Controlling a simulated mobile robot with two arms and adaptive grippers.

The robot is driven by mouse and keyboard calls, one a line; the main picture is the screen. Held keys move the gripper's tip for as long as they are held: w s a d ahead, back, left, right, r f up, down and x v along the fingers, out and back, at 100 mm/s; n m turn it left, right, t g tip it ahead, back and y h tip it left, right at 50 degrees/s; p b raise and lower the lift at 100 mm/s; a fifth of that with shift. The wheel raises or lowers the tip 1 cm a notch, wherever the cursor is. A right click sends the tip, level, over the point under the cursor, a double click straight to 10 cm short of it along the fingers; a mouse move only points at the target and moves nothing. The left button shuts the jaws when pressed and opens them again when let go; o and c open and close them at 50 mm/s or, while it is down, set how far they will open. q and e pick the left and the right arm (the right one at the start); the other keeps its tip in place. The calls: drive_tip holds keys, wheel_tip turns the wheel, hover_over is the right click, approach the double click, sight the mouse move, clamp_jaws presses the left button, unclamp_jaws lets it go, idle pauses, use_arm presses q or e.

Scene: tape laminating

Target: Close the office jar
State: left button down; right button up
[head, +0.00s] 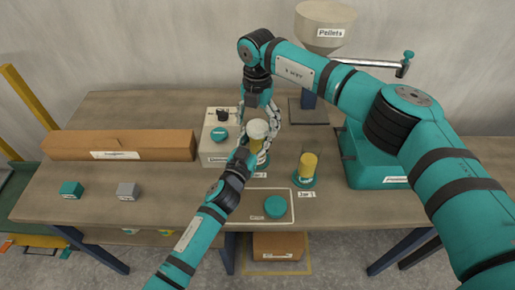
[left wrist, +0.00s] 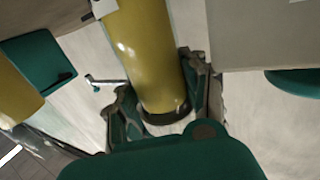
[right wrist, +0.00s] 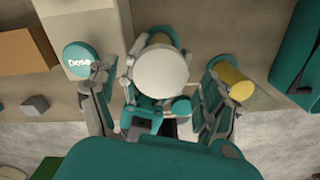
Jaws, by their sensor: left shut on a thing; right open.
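A jar with yellow contents (head: 254,144) stands mid-table with a white round top (head: 258,128). I cannot tell whether that top is a lid or the jar's mouth. My left gripper (head: 245,150) is shut on this jar from the front. In the left wrist view its yellow side (left wrist: 150,55) rises between the fingers. My right gripper (head: 261,122) comes from above, open, its fingers around the jar's top. In the right wrist view the white top (right wrist: 161,72) lies between the spread fingers, apart from them. A teal cap (head: 275,206) lies on the Caps mat (head: 256,213).
A second yellow jar (head: 309,163) stands on a teal base to the right. A white box (head: 214,155) with a teal Dose button (right wrist: 79,56) is to the left. A long cardboard box (head: 120,144) and small teal (head: 71,189) and grey (head: 128,191) blocks lie further left.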

wheel_tip(320, 180, up, 11)
idle(0.3)
use_arm(q)
drive_tip(key=c, duration=0.6)
unclamp_jaws()
drive_tip(key=v, duration=1.2)
